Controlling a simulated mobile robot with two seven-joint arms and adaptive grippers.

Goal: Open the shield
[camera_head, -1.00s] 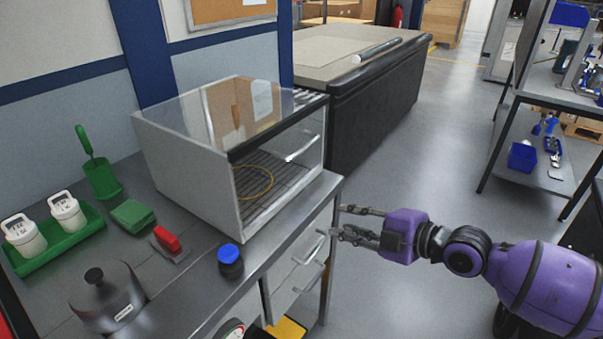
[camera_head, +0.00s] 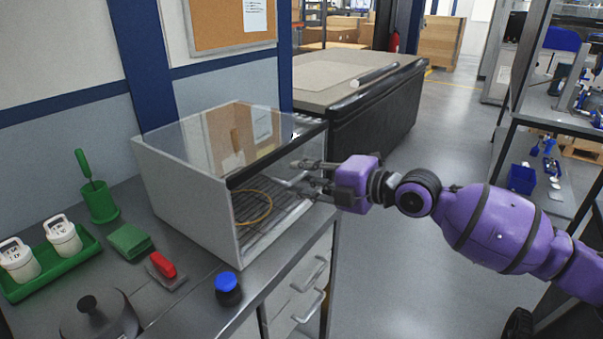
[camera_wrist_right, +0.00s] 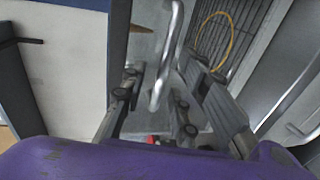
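The grey box on the bench has a clear shield (camera_head: 268,165) with a dark edge and a metal bar handle at its front. The shield is down over the box. In the right wrist view the bar handle (camera_wrist_right: 166,55) lies between the two fingers of my right gripper (camera_wrist_right: 163,85). In the head view my right gripper (camera_head: 302,175) is at the front of the shield, with its fingers apart. They partly hide the handle, and I cannot tell whether they touch it. My left gripper is not in view.
A yellow ring (camera_head: 252,207) lies on the slatted floor inside the box. Drawer handles (camera_head: 310,275) stick out below the bench top.

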